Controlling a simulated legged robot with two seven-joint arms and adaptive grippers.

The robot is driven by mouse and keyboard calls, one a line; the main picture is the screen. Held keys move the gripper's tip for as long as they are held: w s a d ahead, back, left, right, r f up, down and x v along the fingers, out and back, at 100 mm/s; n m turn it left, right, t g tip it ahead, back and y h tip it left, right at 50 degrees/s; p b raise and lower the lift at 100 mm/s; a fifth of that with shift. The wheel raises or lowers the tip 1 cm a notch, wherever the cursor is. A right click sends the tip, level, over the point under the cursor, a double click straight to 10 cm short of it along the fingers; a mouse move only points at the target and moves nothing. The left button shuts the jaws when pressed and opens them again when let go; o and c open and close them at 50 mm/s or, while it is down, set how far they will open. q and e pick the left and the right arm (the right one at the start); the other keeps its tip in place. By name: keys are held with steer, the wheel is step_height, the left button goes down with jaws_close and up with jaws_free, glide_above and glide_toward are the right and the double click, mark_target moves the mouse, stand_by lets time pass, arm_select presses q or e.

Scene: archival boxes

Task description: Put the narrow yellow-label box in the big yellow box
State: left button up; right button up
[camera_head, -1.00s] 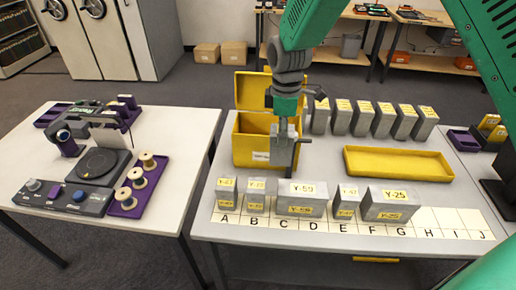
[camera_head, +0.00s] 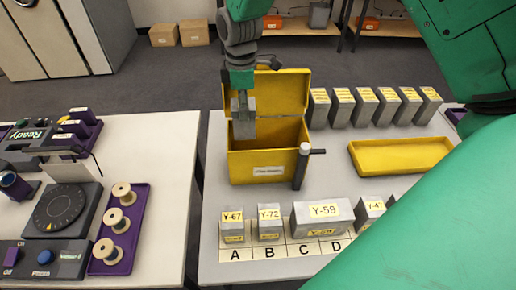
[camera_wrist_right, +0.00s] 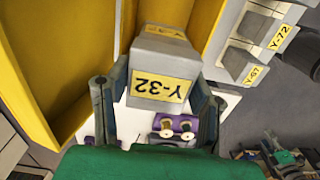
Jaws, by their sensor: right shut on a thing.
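The big yellow box (camera_head: 250,168) stands open on the right-hand table, its lid (camera_head: 285,92) raised at the back and a white label on its front. My right gripper (camera_head: 243,102) is above its left part, shut on a narrow grey box (camera_head: 243,128). In the right wrist view this box shows a yellow Y-32 label (camera_wrist_right: 160,86) between the two fingers. The held box hangs over the opening; I cannot tell whether its lower end is below the rim. Yellow panels (camera_wrist_right: 95,40) show close beside it in the wrist view. My left gripper is not in view.
Labelled grey boxes, including Y-59 (camera_head: 322,216), stand in front on the lettered strip. A row of grey boxes (camera_head: 365,108) and a yellow tray (camera_head: 400,156) are to the right. A dark upright bar (camera_head: 299,170) stands at the yellow box's front right corner.

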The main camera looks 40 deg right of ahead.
mark_target(247, 137)
steer(key=f, duration=0.1)
steer(key=s+f+b, duration=0.1)
steer(key=f, duration=0.1)
steer(key=d+f+b, duration=0.1)
steer(key=shift+s+f, duration=0.15)
steer(key=shift+f, duration=0.2)
steer(key=f, duration=0.4)
steer(key=a+f, duration=0.1)
steer(key=f, duration=0.1)
steer(key=shift+w, duration=0.2)
steer(key=shift+d+f, duration=0.2)
steer(key=shift+f, duration=0.95)
steer(key=shift+d+f, duration=0.2)
steer(key=shift+f, duration=0.95)
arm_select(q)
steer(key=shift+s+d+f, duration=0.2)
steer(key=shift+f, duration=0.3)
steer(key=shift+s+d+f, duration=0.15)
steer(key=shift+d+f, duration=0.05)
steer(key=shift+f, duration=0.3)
arm_select(e)
steer(key=shift+a, duration=0.1)
steer(key=o, duration=1.3)
steer(key=shift+a, duration=0.15)
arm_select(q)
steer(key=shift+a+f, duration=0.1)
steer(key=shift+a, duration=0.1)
arm_select(e)
steer(key=shift+o, duration=0.2)
